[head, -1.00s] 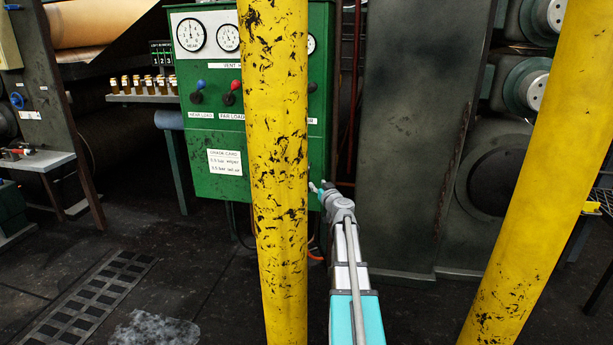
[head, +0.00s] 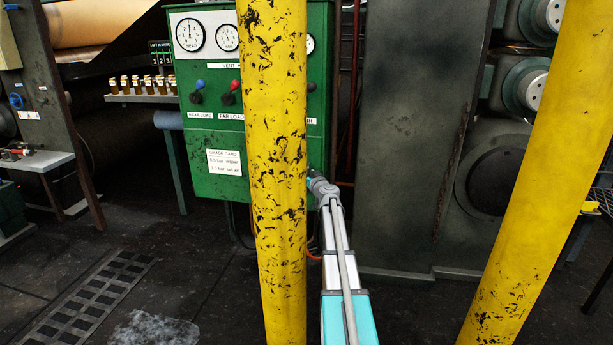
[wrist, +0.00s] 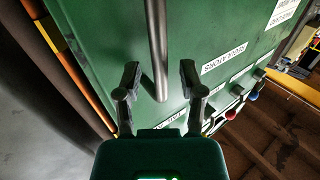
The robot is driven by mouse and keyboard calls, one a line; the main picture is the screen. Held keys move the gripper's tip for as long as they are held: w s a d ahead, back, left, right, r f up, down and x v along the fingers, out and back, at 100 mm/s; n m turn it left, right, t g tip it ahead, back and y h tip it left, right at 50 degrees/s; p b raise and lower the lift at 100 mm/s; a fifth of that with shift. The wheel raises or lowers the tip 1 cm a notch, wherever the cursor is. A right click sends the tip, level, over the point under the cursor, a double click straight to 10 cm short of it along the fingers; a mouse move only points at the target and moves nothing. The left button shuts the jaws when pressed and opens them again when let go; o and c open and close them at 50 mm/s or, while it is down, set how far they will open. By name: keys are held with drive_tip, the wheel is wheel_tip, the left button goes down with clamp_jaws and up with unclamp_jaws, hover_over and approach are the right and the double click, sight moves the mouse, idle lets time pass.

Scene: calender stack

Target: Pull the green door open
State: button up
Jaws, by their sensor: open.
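The green door (wrist: 225,35) fills much of the wrist view, with white label strips on its face. A grey bar handle (wrist: 157,45) stands out from it and ends near the middle of the view. My gripper (wrist: 159,76) is open, with one dark finger on each side of the bar. The bar lies between the fingers in the picture; I cannot tell how deep, and neither finger clearly touches it. In the head view the green cabinet (head: 215,135) stands behind a yellow post, which hides my gripper and the handle.
A scuffed yellow post (head: 277,190) stands just left of my arm. Another yellow post (head: 535,170) leans at the right. A dark grey machine panel (head: 415,140) is right of the cabinet. Small bottles (head: 143,85) stand on a shelf at the left. The floor at lower left is open.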

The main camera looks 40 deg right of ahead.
clamp_jaws()
drive_tip(key=s+a, duration=0.3)
drive_tip(key=a, duration=0.3)
drive_tip(key=shift+s, duration=0.4)
drive_tip(key=shift+a, duration=0.1)
unclamp_jaws()
